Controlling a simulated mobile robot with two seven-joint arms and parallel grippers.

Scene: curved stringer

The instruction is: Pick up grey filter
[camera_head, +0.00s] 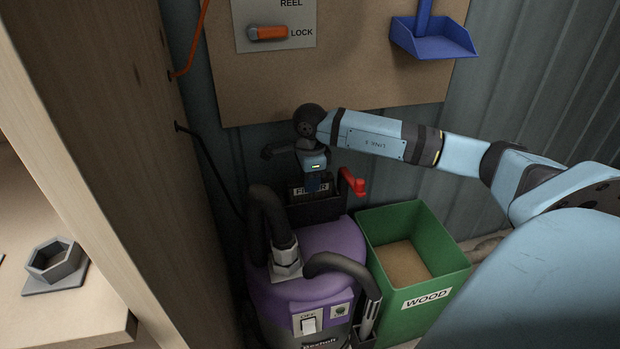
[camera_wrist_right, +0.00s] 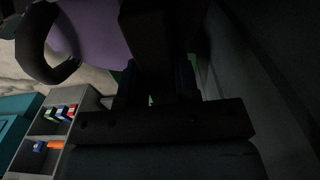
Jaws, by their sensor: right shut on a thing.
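A dark box labelled FILTER (camera_head: 311,207) sits behind the purple vacuum (camera_head: 330,242) in the head view. My right gripper (camera_head: 316,184) reaches down into this box at its label. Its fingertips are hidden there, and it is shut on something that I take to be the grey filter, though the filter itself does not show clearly. In the right wrist view the fingers and what they hold are very dark, and I cannot make out the edges. My left gripper is in neither view.
A green WOOD bin (camera_head: 446,265) stands right of the vacuum. A red handle (camera_head: 352,182) is beside the filter box. Black hoses (camera_head: 268,212) rise from the vacuum. A wooden cabinet (camera_head: 95,130) closes off the left. A blue dustpan (camera_head: 432,38) hangs on the board.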

